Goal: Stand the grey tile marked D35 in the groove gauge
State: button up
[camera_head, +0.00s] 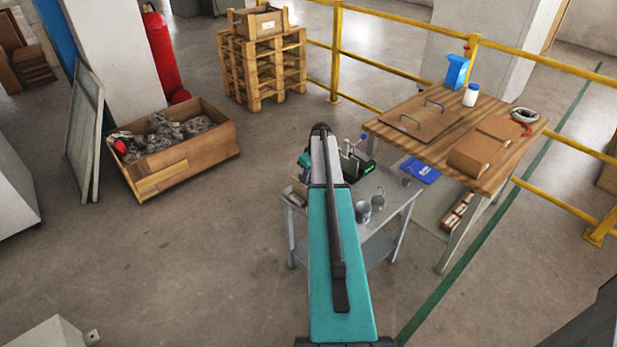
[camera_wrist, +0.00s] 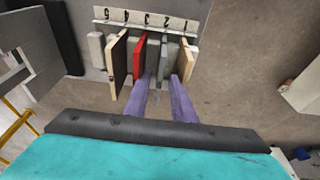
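In the wrist view, a rack with a white number strip (camera_wrist: 150,19) holds several thin tiles on edge. A grey tile (camera_wrist: 163,56) stands between a red tile (camera_wrist: 139,56) and a beige tile (camera_wrist: 187,62). I cannot read a D35 mark on it. My gripper (camera_wrist: 161,84) has two purple fingers, spread apart at the near end of the grey tile, with a gap visible between them. In the head view my arm hides the gripper and most of the rack. I cannot tell which item is the groove gauge.
The grey metal table (camera_head: 388,198) carries a device with a green display (camera_head: 368,167) and metal cups (camera_head: 364,211). A wooden workbench (camera_head: 457,122) stands close behind on the right. A crate (camera_head: 180,160) sits on the floor at left. The floor between is clear.

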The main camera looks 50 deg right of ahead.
jog(key=shift+x, duration=0.8)
grip_shut()
jog(key=shift+r, duration=0.15)
dwell(1.1)
jog(key=shift+r, duration=0.1)
jog(key=w+p+v, duration=0.2)
jog(key=p+v, duration=0.2)
jog(key=v, duration=0.6)
jog(key=shift+w+r, duration=0.15)
jog(key=shift+r, duration=0.35)
dwell(1.3)
dwell(0.3)
